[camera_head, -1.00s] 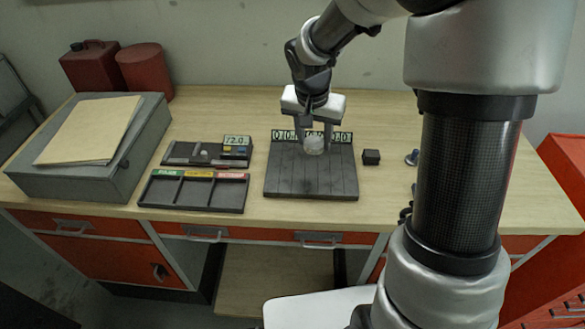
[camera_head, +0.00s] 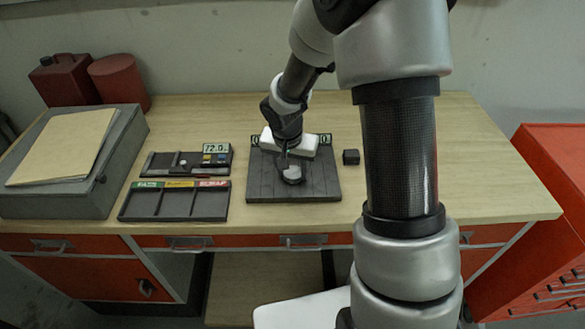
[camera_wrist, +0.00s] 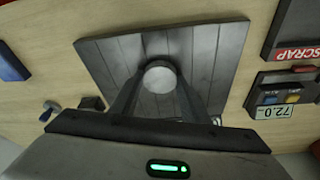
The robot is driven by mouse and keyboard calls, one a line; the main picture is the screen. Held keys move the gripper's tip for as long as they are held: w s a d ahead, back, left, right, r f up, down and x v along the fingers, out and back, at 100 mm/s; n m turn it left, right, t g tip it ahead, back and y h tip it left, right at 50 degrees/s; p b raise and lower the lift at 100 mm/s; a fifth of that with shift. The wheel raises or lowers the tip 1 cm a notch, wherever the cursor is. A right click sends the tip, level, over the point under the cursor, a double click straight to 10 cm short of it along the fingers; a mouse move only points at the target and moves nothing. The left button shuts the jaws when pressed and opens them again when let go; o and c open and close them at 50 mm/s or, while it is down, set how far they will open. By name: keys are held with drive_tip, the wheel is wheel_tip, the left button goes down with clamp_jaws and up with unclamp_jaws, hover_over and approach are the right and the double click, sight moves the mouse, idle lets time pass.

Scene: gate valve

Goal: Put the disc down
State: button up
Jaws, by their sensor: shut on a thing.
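The disc (camera_head: 292,174) is a pale, light grey round piece. My gripper (camera_head: 286,166) is shut on it, low over the dark grooved board (camera_head: 320,186). In the wrist view the disc (camera_wrist: 160,77) sits between my two fingertips, with the board (camera_wrist: 215,55) behind it. I cannot tell whether the disc touches the board.
A three-compartment tray (camera_head: 174,217) with green, yellow and red labels stands left of the board. Behind it is a panel with a 72.0 display (camera_head: 216,148). A small black block (camera_head: 351,157) is to the board's right. A grey case (camera_head: 110,175) stands far left.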

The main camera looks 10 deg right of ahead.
drive_tip(key=shift+f, duration=0.1)
drive_tip(key=shift+f, duration=0.1)
drive_tip(key=o, duration=1.3)
drive_tip(key=shift+o, duration=0.2)
